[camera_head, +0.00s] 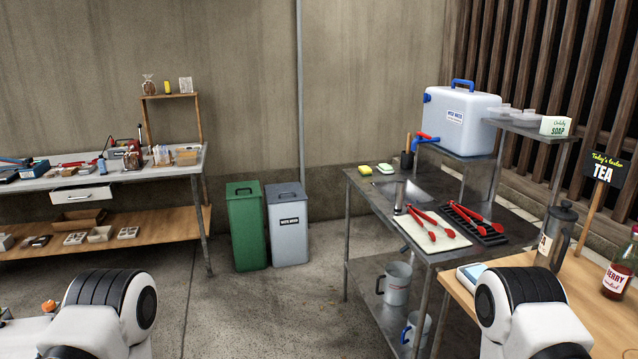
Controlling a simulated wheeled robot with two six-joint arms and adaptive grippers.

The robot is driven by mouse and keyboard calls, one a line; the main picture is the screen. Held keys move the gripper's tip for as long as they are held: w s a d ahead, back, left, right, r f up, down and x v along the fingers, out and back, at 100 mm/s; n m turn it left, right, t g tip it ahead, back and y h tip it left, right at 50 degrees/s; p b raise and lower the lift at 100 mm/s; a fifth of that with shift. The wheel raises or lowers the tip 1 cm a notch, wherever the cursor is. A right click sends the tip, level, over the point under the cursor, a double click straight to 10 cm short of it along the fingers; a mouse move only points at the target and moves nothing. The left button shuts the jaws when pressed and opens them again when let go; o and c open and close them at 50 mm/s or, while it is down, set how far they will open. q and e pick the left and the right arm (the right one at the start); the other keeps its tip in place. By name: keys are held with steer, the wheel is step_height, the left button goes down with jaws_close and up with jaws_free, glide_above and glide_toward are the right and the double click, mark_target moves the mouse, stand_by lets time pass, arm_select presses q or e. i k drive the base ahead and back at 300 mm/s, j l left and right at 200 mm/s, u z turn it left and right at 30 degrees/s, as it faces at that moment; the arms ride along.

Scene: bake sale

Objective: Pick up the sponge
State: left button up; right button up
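The left sponge (365,170) and the right sponge (385,168) sit side by side with a small gap. They are too small to make out in detail. Only parts of my two arms show at the bottom left and bottom right. Both grippers are out of view, and nothing of mine is near the sponges.
A dark brush holder (407,159), a sink basin, a white board (432,230) with red tongs, and a black rack (476,225) share the metal table. A water tank (462,135) stands behind. Green (246,225) and grey (288,235) bins stand left. Floor between is clear.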

mark_target(364, 170)
steer(key=i+j+u, duration=0.3)
steer(key=i, duration=0.7)
steer(key=i+j+u, duration=0.1)
steer(key=i+u, duration=0.2)
steer(key=i, duration=0.7)
